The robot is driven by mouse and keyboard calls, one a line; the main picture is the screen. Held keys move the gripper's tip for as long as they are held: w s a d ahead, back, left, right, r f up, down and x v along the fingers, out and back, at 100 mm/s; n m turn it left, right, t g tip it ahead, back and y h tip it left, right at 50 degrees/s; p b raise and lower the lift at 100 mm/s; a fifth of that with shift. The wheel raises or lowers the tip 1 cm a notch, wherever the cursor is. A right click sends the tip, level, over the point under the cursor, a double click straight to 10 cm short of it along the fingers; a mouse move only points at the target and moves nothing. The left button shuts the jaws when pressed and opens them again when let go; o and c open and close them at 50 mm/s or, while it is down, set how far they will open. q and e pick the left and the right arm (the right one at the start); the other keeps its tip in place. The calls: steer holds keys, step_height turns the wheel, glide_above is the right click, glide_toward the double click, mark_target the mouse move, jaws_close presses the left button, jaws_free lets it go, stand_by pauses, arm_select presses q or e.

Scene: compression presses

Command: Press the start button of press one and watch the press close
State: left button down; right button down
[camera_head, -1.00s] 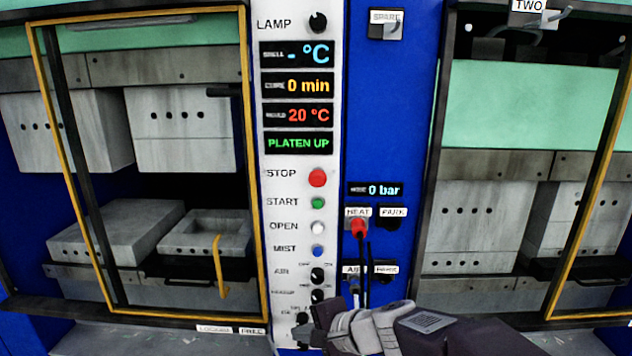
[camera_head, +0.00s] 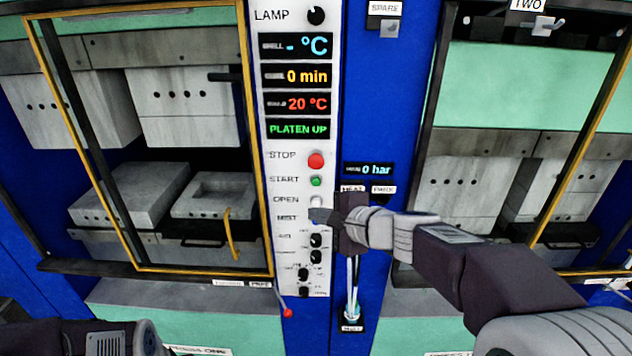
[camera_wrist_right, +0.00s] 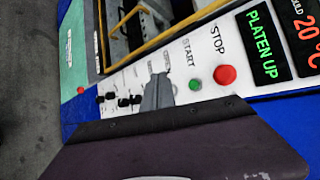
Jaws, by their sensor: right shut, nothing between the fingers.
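The green start button (camera_head: 315,181) is on the white control panel (camera_head: 277,235), below the red stop button (camera_head: 316,160); it also shows in the right wrist view (camera_wrist_right: 195,84). Press one (camera_head: 150,262) stands open at left, with a gap between upper and lower mould blocks. The display (camera_head: 297,129) reads PLATEN UP. My right gripper (camera_head: 322,216) is shut and empty, in front of the panel below the start button, around the open and mist buttons, partly hiding them. In the right wrist view its fingers (camera_wrist_right: 158,92) appear beside the start button, apart from it. My left gripper is out of view.
Several black knobs (camera_head: 316,240) are below on the panel. A blue post (camera_head: 385,110) with a pressure display (camera_head: 369,170) and hose fittings stands right of it. Press two (camera_head: 530,100) is further right. A yellow-edged guard frame (camera_head: 257,150) borders the panel's left.

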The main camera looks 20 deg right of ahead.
mark_target(316, 182)
steer(key=shift+w+d+p, duration=0.25)
steer(key=shift+w+d, duration=0.15)
steer(key=shift+w, duration=1)
steer(key=shift+w+d+p, duration=0.25)
steer(key=shift+w+d, duration=0.15)
steer(key=shift+w, duration=1)
steer(key=shift+w+d+p, duration=0.25)
steer(key=shift+w+d, duration=0.15)
steer(key=shift+w, duration=1)
steer(key=shift+w+d, duration=0.1)
steer(key=shift+w, duration=0.35)
